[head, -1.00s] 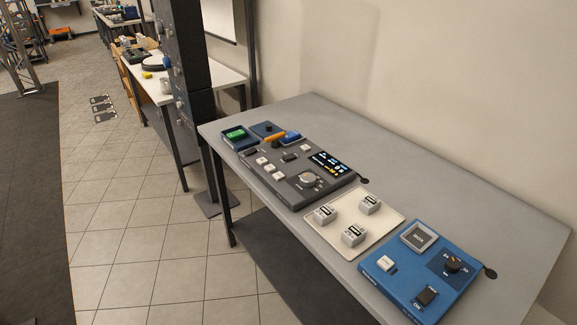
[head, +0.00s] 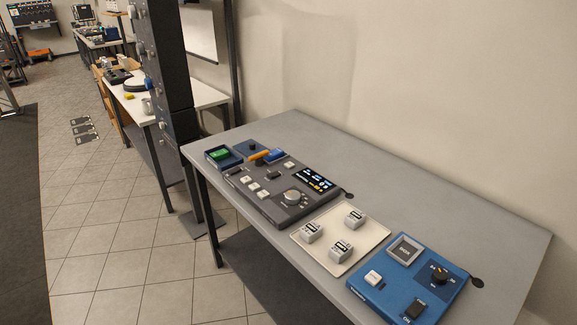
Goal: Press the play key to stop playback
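A dark grey control deck (head: 265,203) lies on the grey table in the head view. It has several white keys in a row at its left front, one of them a white key (head: 253,188), and a large silver knob (head: 293,197). Its small screen (head: 316,178) is lit with white and yellow text. The key labels are too small to read, so I cannot tell which is the play key. My gripper is not in view.
The grey table (head: 420,200) has free room along the wall. A cream tray (head: 369,245) holds three small grey blocks. A blue panel (head: 370,290) with a knob and switch stands at the right. A blue bin (head: 222,161) sits at the left end. A dark column (head: 170,80) rises behind.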

